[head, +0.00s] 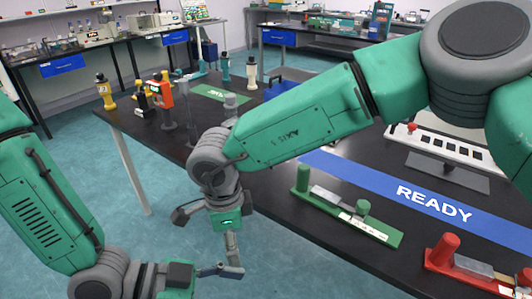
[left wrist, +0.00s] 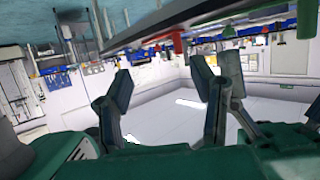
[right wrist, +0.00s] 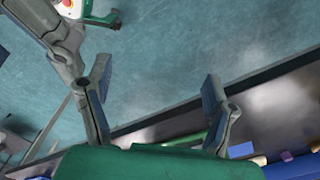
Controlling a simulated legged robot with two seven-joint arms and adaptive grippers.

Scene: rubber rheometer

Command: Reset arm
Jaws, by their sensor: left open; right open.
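My right arm reaches across the head view from the right, bent at the elbow, with its forearm in front of the black table. My right gripper (head: 208,235) hangs down at the table's front edge. In the right wrist view its fingers (right wrist: 157,78) are spread and empty, with floor behind them. My left arm is at the lower left of the head view, with its wrist low in front of the table. My left gripper's fingers (left wrist: 162,80) are spread and empty in the left wrist view. The two grippers are close together in the head view, partly overlapping; contact cannot be told.
The black table (head: 280,205) bears a blue READY strip (head: 385,185), a green fixture (head: 345,215), a red fixture (head: 470,268) and a white panel with a red button (head: 440,150). Several bottle-like items, one yellow (head: 104,92), stand at its far left. Floor (head: 75,125) is open at left.

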